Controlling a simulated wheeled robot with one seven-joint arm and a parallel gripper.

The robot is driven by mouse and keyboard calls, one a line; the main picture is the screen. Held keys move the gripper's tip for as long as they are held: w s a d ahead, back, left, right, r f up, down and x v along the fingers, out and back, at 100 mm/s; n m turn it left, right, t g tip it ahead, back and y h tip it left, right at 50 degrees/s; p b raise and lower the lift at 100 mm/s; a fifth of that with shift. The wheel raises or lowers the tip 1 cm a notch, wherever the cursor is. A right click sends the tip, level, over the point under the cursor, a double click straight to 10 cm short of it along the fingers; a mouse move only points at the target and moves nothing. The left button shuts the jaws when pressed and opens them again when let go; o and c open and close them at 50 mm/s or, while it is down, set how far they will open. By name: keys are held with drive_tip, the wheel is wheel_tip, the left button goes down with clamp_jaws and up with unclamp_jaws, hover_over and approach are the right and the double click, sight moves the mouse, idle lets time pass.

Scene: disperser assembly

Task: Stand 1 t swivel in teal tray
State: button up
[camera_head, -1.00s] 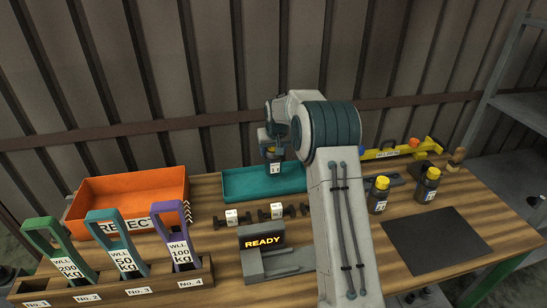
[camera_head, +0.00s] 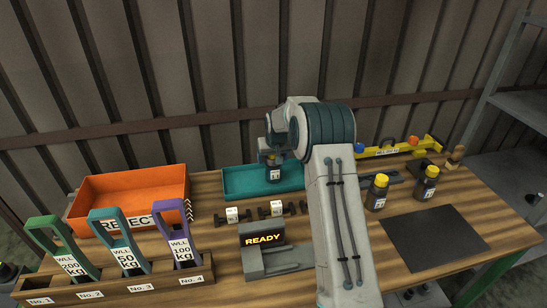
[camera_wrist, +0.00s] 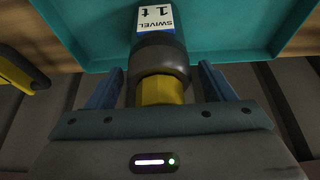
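The 1 t swivel (camera_wrist: 161,55) is a dark bottle-like piece with a yellow neck and a white and blue label reading "SWIVEL 1 t". In the head view the swivel (camera_head: 274,173) is upright at the teal tray (camera_head: 240,185), and its base appears to be on the tray floor. The teal tray's floor (camera_wrist: 235,25) also fills the upper wrist view. My gripper (camera_wrist: 161,75) is around the swivel's top, with blue fingers on both sides and visible gaps to the yellow neck. The fingers look open. In the head view my gripper (camera_head: 272,153) partly hides the swivel's top.
An orange reject bin (camera_head: 130,190) is left of the tray. Two dark shackle-like pieces with white labels (camera_head: 232,214) lie in front, near a READY display (camera_head: 263,239). Two yellow-capped dark pieces (camera_head: 377,192) stand at right, by a black mat (camera_head: 430,238). A yellow tool (camera_head: 390,150) lies behind.

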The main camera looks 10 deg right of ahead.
drive_tip(key=shift+r, duration=0.2)
drive_tip(key=s+a+r+b, duration=0.1)
drive_tip(key=s+r+b, duration=0.1)
drive_tip(key=s+r, duration=1.2)
drive_tip(key=s+a+g, duration=0.1)
drive_tip(key=s+a, duration=0.1)
drive_tip(key=s, duration=3)
drive_tip(key=shift+s+r, duration=0.35)
drive_tip(key=shift+s, duration=0.05)
drive_tip(key=shift+d, duration=0.1)
